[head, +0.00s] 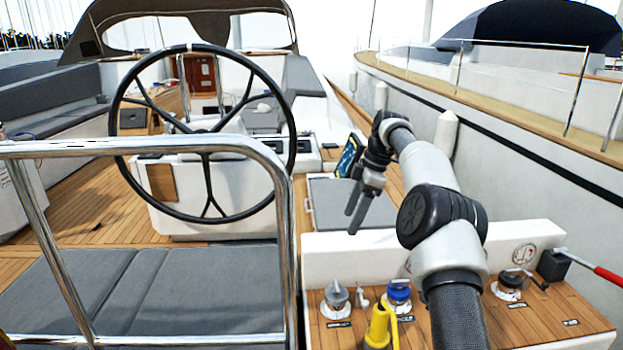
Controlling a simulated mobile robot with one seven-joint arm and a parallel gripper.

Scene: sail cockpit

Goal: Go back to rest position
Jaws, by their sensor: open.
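My gripper (360,208) hangs at the end of my arm, right of the steering wheel (120,108). Its two dark fingers point down and stand apart, with nothing between them. It is above a grey cushion or hatch panel (335,212) behind the white console wall. My arm rises from the bottom edge of the picture, bends at a black joint and reaches forward over the wooden panel.
The wooden panel (460,325) bears a grey knob (336,295), a blue knob (398,291), a black knob (510,281) and a yellow object (378,325). A red-handled lever (608,277) is at right. A steel rail (150,147) stands at left. Another boat (500,140) lies alongside.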

